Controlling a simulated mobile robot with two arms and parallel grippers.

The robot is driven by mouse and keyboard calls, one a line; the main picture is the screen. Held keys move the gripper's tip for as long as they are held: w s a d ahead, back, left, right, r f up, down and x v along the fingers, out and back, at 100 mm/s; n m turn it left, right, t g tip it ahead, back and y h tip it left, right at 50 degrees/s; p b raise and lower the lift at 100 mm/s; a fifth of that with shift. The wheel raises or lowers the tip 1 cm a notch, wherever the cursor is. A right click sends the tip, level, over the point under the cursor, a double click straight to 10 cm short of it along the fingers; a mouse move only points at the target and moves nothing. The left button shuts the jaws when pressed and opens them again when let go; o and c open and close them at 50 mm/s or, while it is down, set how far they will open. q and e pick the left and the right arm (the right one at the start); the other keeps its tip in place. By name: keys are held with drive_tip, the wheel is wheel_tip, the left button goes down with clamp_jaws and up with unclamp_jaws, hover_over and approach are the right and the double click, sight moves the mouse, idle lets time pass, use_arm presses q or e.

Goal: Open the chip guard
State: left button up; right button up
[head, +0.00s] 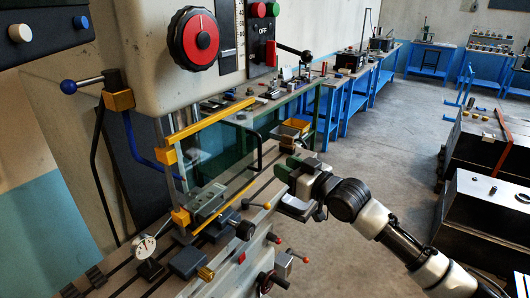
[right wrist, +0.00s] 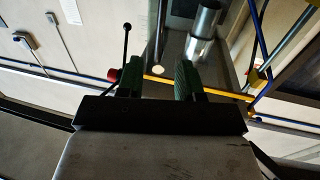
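The chip guard (head: 222,150) is a clear, greenish upright panel with a yellow top bar (head: 212,117) and yellow brackets at its left side. It stands in front of the machine's work area, across the table. A black bowed handle (head: 257,152) is at its right edge. My right gripper (head: 284,168) is just right of and slightly below this handle, its green fingers pointing at the panel. In the right wrist view the fingers (right wrist: 159,80) are apart with nothing clearly held between them. A yellow bar (right wrist: 212,88) shows beyond them. My left gripper is out of view.
A vise (head: 206,203) sits on the slotted table behind the panel. A dial gauge (head: 145,246) and several knobs and levers are at the front. A red-faced knob (head: 194,38) is above. Open floor (head: 345,160) lies right, beyond which are blue benches.

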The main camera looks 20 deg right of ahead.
sight(260, 167)
drive_tip(key=shift+p+x, duration=1.2)
drive_tip(key=shift+x, duration=3.7)
drive_tip(key=shift+d, duration=0.1)
clamp_jaws()
